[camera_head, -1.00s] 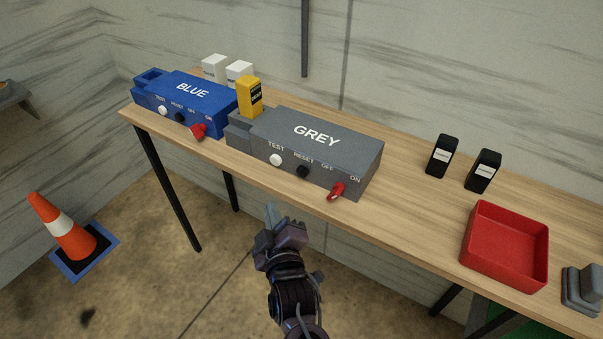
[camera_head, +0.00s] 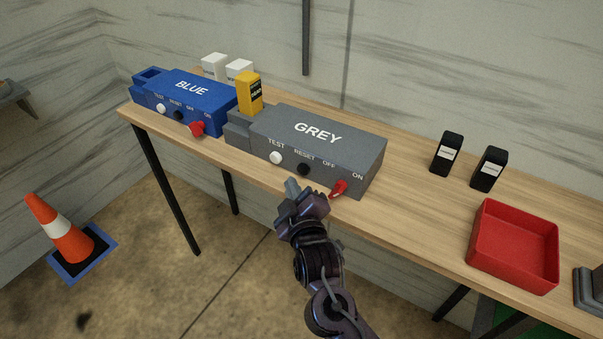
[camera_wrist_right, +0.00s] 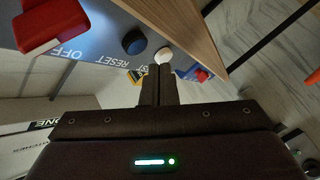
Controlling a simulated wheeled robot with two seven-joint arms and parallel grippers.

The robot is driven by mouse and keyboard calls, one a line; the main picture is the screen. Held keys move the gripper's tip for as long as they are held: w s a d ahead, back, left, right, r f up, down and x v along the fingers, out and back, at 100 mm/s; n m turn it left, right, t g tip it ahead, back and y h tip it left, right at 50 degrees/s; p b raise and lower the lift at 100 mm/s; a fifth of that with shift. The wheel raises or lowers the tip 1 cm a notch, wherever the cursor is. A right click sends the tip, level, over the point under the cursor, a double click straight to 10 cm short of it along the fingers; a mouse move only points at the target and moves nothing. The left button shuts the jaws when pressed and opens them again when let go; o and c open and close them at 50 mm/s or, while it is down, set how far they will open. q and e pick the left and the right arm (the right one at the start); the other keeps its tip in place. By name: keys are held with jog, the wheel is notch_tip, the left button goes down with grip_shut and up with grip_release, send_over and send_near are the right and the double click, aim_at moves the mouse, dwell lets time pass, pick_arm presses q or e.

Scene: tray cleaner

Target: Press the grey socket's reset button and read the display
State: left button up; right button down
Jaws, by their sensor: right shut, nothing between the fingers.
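The grey socket (camera_head: 345,135) sits on the table with a white TEST button (camera_head: 275,157), a black RESET button (camera_head: 303,169) and a red switch knob (camera_head: 339,188) at the ON end. A yellow block with a dark label (camera_head: 250,93) stands in its left end. No lit display can be made out on it. My right gripper (camera_head: 291,187) is shut and empty, just in front of the table edge, below and apart from the buttons. In the right wrist view the closed fingers (camera_wrist_right: 160,85) point near the white button (camera_wrist_right: 163,56); the dark reset button (camera_wrist_right: 134,42) is left of them. My left gripper is not in view.
A blue socket (camera_head: 190,99) stands left of the grey one, with white blocks (camera_head: 226,68) behind. Two black blocks (camera_head: 467,161) and a red tray (camera_head: 513,245) are on the right. A traffic cone (camera_head: 58,230) stands on the floor.

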aim_at(297, 170)
jog(key=shift+w+d, duration=0.4)
jog(key=shift+w, duration=0.1)
jog(key=shift+r, duration=0.1)
dwell(1.6)
jog(key=shift+w+d+p, duration=0.2)
jog(key=shift+w+p, duration=0.05)
jog(key=shift+p, duration=0.05)
jog(key=shift+w, duration=0.1)
jog(key=shift+w+d, duration=0.35)
jog(key=shift+w, duration=0.05)
dwell(0.8)
jog(key=shift+s+a+p, duration=0.55)
jog(key=shift+s+p, duration=0.15)
jog(key=shift+s, duration=0.05)
